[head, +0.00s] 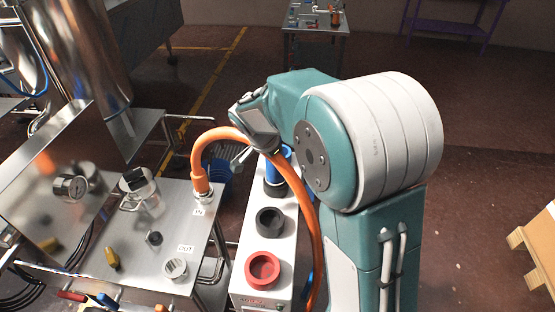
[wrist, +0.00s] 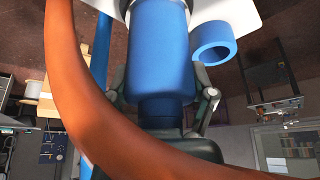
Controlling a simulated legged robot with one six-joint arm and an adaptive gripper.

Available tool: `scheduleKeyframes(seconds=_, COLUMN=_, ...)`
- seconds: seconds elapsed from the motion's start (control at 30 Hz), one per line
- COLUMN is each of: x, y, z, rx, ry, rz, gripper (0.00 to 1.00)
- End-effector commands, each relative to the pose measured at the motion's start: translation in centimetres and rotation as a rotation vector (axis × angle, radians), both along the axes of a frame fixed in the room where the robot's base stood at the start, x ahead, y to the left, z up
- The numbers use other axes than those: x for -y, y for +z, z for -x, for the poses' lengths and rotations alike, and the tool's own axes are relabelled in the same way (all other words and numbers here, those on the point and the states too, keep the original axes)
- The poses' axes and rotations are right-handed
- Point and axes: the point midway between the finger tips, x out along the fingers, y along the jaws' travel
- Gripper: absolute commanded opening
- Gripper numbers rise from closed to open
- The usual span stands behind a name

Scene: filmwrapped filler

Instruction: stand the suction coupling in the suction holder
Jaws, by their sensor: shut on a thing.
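A blue cylindrical coupling (wrist: 160,45) fills the middle of the wrist view, with a narrower blue neck. My gripper (wrist: 163,100) is shut on its neck, one finger on each side. The coupling's far end is at the top edge, close to a white surface (wrist: 242,12); whether it touches cannot be told. In the head view, a blue part (head: 286,152) shows above a dark base (head: 275,188) at the stand's far end, partly behind my arm. A black round holder (head: 269,222) and a red one (head: 262,268) are nearer. Which is the suction holder is unclear.
A blue ring (wrist: 212,42) sits on the white surface beside the coupling. An orange hose (head: 316,230) arches from the steel table (head: 130,240) and passes along the stand (head: 245,240); it crosses close before the wrist camera. A wooden pallet (head: 535,245) lies right.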

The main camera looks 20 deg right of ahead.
Motion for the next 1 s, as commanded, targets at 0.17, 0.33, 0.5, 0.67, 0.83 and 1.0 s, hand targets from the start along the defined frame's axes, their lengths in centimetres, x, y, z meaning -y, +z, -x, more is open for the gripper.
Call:
scheduleKeyframes(seconds=0.17, x=0.0, y=-0.3, z=0.0, rx=-0.002, ry=0.000, rz=0.000, gripper=0.11)
scheduleKeyframes(seconds=0.33, x=0.0, y=-0.4, z=0.0, rx=-0.004, ry=0.000, rz=-0.001, gripper=0.11)
scheduleKeyframes(seconds=0.5, x=0.0, y=-0.4, z=0.1, rx=-0.005, ry=-0.001, rz=-0.001, gripper=1.00)
scheduleKeyframes(seconds=0.67, x=0.0, y=-0.4, z=0.0, rx=-0.004, ry=0.000, rz=-0.001, gripper=1.00)
scheduleKeyframes(seconds=0.83, x=0.0, y=-0.4, z=0.0, rx=-0.004, ry=0.000, rz=-0.001, gripper=1.00)
scheduleKeyframes(seconds=1.0, x=-0.5, y=1.0, z=0.2, rx=0.000, ry=0.000, rz=-0.001, gripper=1.00)
